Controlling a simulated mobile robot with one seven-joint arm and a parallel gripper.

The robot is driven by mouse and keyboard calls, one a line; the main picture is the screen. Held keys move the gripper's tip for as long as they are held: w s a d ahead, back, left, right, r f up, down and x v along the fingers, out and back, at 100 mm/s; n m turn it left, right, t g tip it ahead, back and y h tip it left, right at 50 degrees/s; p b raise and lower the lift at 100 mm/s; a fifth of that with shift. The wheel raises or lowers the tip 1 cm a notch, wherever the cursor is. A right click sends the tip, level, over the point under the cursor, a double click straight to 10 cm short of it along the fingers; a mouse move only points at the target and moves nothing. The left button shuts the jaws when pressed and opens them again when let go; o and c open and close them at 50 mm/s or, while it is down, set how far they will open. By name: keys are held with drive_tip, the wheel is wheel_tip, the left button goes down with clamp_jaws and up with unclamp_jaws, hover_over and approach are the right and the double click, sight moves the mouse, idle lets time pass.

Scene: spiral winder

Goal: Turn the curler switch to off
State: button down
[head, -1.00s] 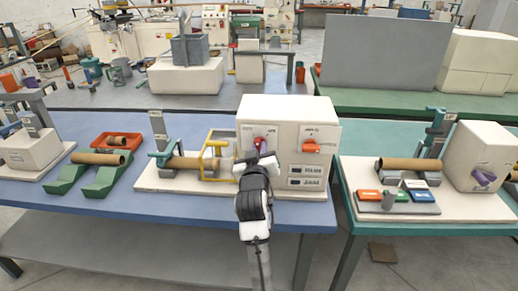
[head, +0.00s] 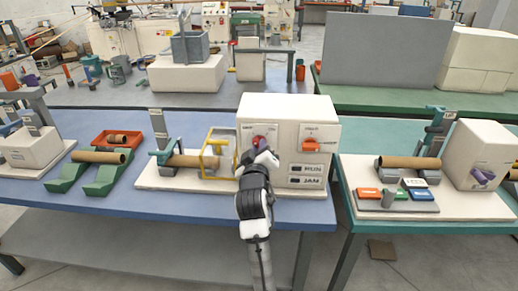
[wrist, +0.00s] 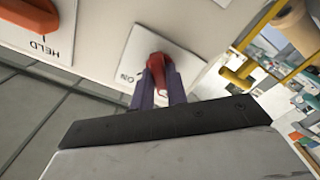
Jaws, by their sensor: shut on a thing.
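The red switch knob (head: 257,140) sits on a pale label plate at the left of the white box's front. In the wrist view the red knob (wrist: 157,62) shows between my two purple fingers, with the word ON printed beside it. My gripper (wrist: 161,84) is shut on the knob. In the head view my gripper (head: 266,158) is tilted in front of the box and hides part of the plate. The other end of the switch's label is not readable.
An orange lever (head: 310,146) sits right of the knob, above RUN and JAM panels (head: 307,174); the wrist view shows HELD beside it. A yellow guard frame (head: 217,152) and a brown tube stand close on the left. Another table is at the right.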

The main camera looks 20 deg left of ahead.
drive_tip(key=c, duration=1.4)
unclamp_jaws()
drive_tip(key=shift+s, duration=0.1)
drive_tip(key=b+v, duration=0.2)
drive_tip(key=v, duration=1.1)
drive_tip(key=shift+s+b, duration=0.3)
drive_tip(key=shift+b, duration=0.1)
drive_tip(key=shift+r, duration=0.1)
